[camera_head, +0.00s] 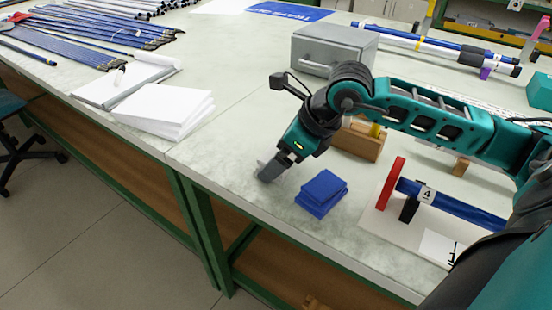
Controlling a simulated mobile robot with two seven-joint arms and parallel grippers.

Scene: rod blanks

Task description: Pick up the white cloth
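A stack of flat white folded sheets (165,111), which looks like the white cloth, lies on the left part of the table near its front edge. I cannot tell for sure whether it is cloth or paper. My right gripper (268,171) comes in from the right and points down at the table, to the right of the white stack and apart from it. Its fingers show edge-on, so I cannot tell whether they are open. A blue folded stack (321,192) lies just right of the gripper. My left gripper is not in view.
An open white notebook (105,88) lies behind the white stack. Many blue rods (75,50) lie at the back left. A grey metal box (325,50) stands behind my arm. A blue rod on a red stand (391,184) is at the right. The table between stack and gripper is clear.

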